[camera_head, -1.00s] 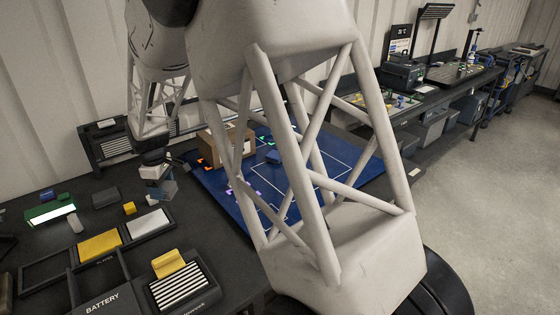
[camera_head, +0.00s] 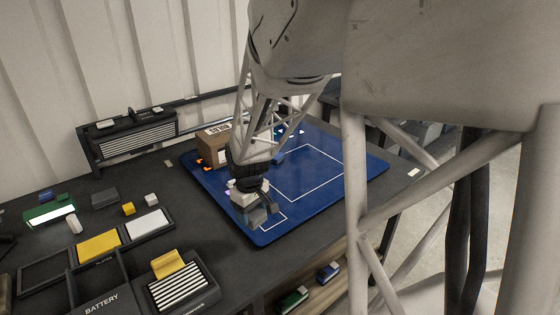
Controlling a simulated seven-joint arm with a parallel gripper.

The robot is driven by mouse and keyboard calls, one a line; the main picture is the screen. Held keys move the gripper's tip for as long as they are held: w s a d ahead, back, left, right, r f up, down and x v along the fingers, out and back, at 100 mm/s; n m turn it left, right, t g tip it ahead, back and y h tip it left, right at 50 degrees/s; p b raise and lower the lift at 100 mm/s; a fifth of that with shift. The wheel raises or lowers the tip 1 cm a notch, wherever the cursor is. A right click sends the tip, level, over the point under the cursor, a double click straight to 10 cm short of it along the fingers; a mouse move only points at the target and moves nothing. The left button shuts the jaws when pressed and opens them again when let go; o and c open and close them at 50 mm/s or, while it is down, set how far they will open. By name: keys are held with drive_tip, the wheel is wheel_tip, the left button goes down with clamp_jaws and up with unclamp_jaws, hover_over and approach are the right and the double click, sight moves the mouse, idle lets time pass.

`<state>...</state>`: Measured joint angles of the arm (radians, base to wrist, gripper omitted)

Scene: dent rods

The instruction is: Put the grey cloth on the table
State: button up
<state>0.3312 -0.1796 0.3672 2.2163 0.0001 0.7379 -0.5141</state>
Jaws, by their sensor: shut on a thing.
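My gripper (camera_head: 264,208) hangs over the near left part of the blue mat (camera_head: 315,206), on the dark table (camera_head: 145,175). It is shut on a small grey thing (camera_head: 257,218), which looks like the grey cloth. The grey thing is partly hidden by the fingers, and its shape is hard to make out. I cannot tell whether it touches the mat.
A cardboard box (camera_head: 211,147) stands by my wrist on the mat's far left. Trays with a yellow plate (camera_head: 98,247) and a white plate (camera_head: 147,224) lie left, near a striped box (camera_head: 183,289). The mat's white-outlined area (camera_head: 310,175) is clear.

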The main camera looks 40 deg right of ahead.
drive_tip(key=s+d+f+m, duration=0.1)
drive_tip(key=s+d+m, duration=0.1)
drive_tip(key=s, duration=0.5)
drive_tip(key=shift+s+f, duration=0.2)
drive_tip(key=shift+s, duration=0.1)
drive_tip(key=w+d, duration=0.2)
drive_tip(key=w, duration=0.3)
drive_tip(key=w+d+f, duration=0.1)
drive_tip(key=w+d, duration=0.1)
drive_tip(key=w, duration=0.3)
drive_tip(key=w+d, duration=0.2)
drive_tip(key=w, duration=0.2)
drive_tip(key=shift+w+d+f, duration=0.25)
drive_tip(key=shift+w, duration=0.15)
drive_tip(key=shift+f, duration=1.75)
drive_tip(key=shift+f, duration=0.1)
drive_tip(key=o, duration=0.9)
